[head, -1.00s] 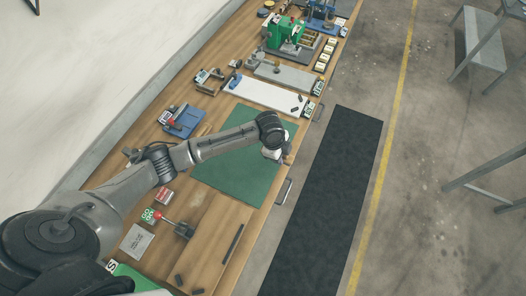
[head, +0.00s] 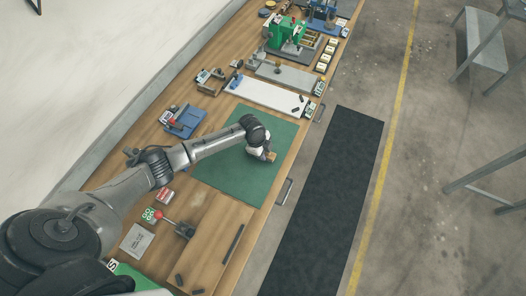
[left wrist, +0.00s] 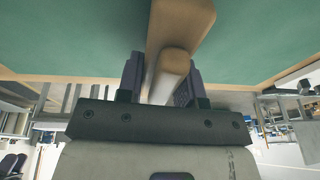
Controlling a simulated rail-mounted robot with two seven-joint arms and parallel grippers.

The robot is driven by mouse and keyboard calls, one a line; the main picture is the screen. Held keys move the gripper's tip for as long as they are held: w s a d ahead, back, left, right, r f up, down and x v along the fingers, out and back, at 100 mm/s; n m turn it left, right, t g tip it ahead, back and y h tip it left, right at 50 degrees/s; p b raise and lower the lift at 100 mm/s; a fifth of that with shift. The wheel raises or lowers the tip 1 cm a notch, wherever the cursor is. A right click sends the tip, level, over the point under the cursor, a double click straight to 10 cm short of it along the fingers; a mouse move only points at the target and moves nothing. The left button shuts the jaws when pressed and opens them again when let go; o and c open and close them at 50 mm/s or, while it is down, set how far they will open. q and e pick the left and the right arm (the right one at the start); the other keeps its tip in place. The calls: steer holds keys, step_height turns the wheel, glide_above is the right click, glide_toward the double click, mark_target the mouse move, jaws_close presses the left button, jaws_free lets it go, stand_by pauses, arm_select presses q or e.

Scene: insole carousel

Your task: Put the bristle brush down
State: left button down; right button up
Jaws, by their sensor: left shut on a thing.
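My left gripper (head: 265,154) is over the right part of the green mat (head: 225,173) in the head view. A small part of the wooden bristle brush (head: 271,157) shows at its tip. In the left wrist view the two dark fingers of my left gripper (left wrist: 162,80) are shut on the brush's light wooden handle (left wrist: 173,62). The brush runs on from the fingers toward the top edge of that view. Its bristles cannot be made out, nor whether it touches the mat. My right gripper is not in view.
A white board (head: 268,95) and a blue fixture (head: 184,122) lie beyond the mat on the wooden bench. A red-knobbed lever (head: 172,221) stands nearer. Much of the mat is clear. A drawer handle (head: 284,191) juts from the bench's right edge.

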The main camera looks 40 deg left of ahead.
arm_select(q)
steer(key=shift+f, duration=0.2)
steer(key=c, duration=0.8)
jaws_free()
steer(key=shift+o, duration=0.2)
